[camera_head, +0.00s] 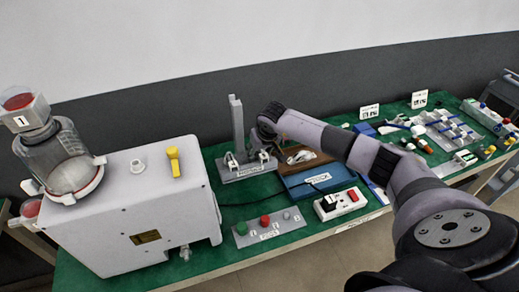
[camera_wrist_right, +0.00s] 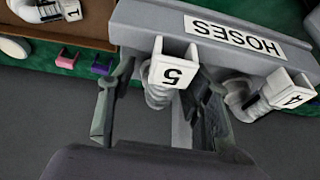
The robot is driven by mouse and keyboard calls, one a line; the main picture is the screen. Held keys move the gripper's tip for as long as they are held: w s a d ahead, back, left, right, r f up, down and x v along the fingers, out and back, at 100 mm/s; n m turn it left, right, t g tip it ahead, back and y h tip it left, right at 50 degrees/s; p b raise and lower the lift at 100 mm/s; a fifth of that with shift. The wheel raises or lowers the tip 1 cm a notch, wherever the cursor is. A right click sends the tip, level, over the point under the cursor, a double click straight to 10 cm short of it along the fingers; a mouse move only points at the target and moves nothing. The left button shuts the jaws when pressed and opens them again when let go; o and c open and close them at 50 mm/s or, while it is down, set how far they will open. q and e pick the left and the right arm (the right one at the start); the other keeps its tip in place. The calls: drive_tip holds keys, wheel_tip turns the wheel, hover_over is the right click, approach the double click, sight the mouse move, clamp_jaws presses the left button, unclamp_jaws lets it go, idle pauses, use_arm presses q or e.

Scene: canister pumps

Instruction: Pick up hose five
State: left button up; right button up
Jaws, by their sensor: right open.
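Hose five, a pale ribbed hose end with a white clip marked "5" (camera_wrist_right: 174,73), hangs on the front of the grey rack labelled HOSES (camera_wrist_right: 140,22). The rack also shows in the head view (camera_head: 245,174). My right gripper (camera_wrist_right: 163,88) is open, with one finger on each side of hose five. It does not visibly grip the hose. In the head view my right gripper (camera_head: 263,137) points down over the rack's right side and partly hides it. Hose four (camera_wrist_right: 291,91) hangs to the right of hose five in the wrist view. My left gripper is not in view.
A brown tray (camera_wrist_right: 92,40) with a white part marked "1" is beside the rack. A white pump box with a glass canister (camera_head: 66,160) stands on the left of the green table. A blue box (camera_head: 318,182), power strip (camera_head: 340,203) and button panel (camera_head: 270,229) lie nearby.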

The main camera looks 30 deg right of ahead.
clamp_jaws()
idle(0.6)
drive_tip(key=shift+r, duration=0.15)
drive_tip(key=shift+r, duration=0.6)
wheel_tip(320, 180, up, 19)
drive_tip(key=b, duration=0.4)
drive_tip(key=shift+f, duration=0.2)
